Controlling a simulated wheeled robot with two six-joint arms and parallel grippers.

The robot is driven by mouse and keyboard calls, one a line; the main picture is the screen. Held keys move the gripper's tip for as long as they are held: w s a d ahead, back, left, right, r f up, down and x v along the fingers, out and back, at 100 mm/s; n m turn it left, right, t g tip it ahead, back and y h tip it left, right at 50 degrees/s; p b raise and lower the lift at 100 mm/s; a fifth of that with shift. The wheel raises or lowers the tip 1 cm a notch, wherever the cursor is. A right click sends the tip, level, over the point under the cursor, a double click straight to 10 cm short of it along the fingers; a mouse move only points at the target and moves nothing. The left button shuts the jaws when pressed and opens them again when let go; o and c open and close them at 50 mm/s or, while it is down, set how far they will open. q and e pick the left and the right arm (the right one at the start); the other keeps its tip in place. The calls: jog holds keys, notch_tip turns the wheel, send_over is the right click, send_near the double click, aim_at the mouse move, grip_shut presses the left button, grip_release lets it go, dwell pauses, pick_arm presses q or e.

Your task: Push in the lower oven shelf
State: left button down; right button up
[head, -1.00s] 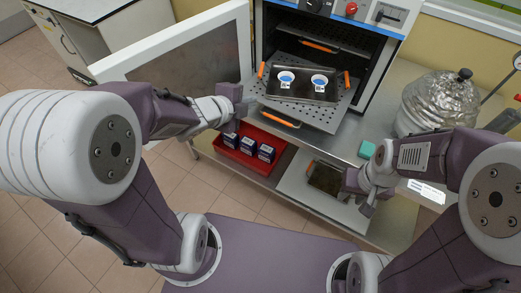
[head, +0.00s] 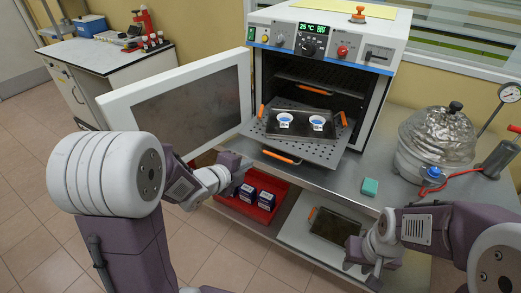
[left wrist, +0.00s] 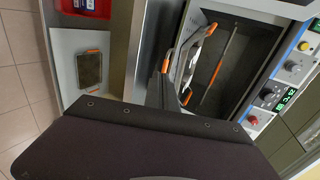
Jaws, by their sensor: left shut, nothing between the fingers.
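The lower oven shelf (head: 327,153) is a perforated metal plate with an orange front handle (head: 282,157), sticking out of the open oven (head: 312,57). On it is a dark tray (head: 300,126) with orange handles and two small white cups with blue contents (head: 285,120). The shelf and oven also show sideways in the left wrist view, partly hidden by my gripper. My left gripper (head: 237,166) is shut and empty, left of the shelf handle and apart from it. My right gripper (head: 362,276) is at the lower right, away from the oven; its finger opening is unclear.
The oven door (head: 185,100) stands open to the left. A red bin (head: 265,213) with blue-white boxes and a dark tray (head: 335,226) are below the bench.

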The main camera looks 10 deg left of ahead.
pick_arm(q)
jog(key=r+x, duration=0.1)
jog(key=x, duration=0.8)
jog(key=shift+w+b, duration=0.3)
jog(key=shift+b, duration=0.05)
pick_arm(e)
jog(key=shift+s+r, duration=0.1)
jog(key=shift+r, duration=0.05)
pick_arm(q)
jog(key=shift+w+d, duration=0.1)
jog(key=shift+d, duration=0.05)
